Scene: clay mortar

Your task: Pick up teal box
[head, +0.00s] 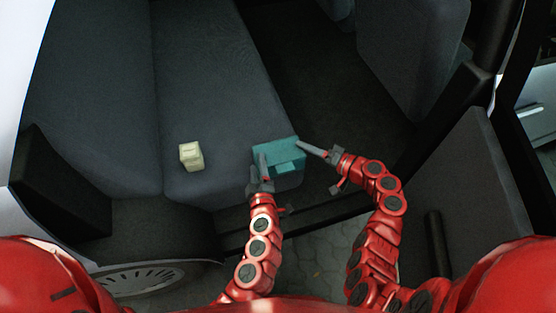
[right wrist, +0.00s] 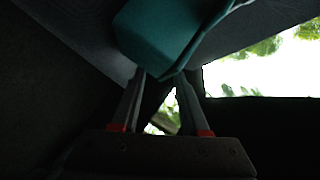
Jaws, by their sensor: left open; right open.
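The teal box (head: 285,153) sits at the front edge of the grey car seat in the head view. My left gripper (head: 262,161) is at its left front side, its fingers overlapping the box in the picture; contact cannot be told. My right gripper (head: 303,144) is at the box's right side, pointing left toward it. In the right wrist view the teal box (right wrist: 165,30) fills the top middle, just beyond the spread fingers of my right gripper (right wrist: 160,78). Nothing shows between those fingers.
A small cream box (head: 191,157) stands on the car seat (head: 205,85) left of the teal box. A front seat (head: 405,50) is at upper right, and an open car door (head: 480,175) is at right. The door sill (head: 320,232) lies below. The dark footwell is clear.

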